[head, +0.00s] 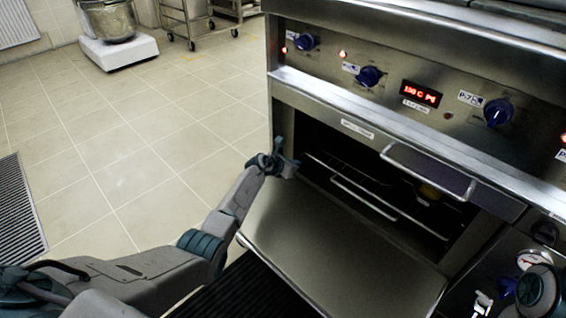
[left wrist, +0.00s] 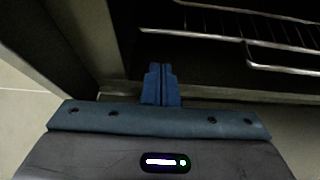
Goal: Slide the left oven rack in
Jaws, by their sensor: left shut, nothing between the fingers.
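The oven (head: 287,130) stands open with its door folded down. A wire oven rack (head: 364,198) sits inside the dark cavity, its looped front bar near the opening. In the left wrist view the rack's bright wires (left wrist: 285,70) show at the upper right. My left gripper (head: 291,166) is at the left edge of the opening, above the door's inner end. Its blue fingers (left wrist: 161,84) are shut together with nothing between them, to the left of the rack's looped bar and apart from it. My right gripper is not visible.
The lowered door (head: 335,245) spreads below the opening. A handle (head: 428,172) juts out above the cavity. Blue knobs (head: 369,76) line the panel above. Tiled floor (head: 130,150) is open at left.

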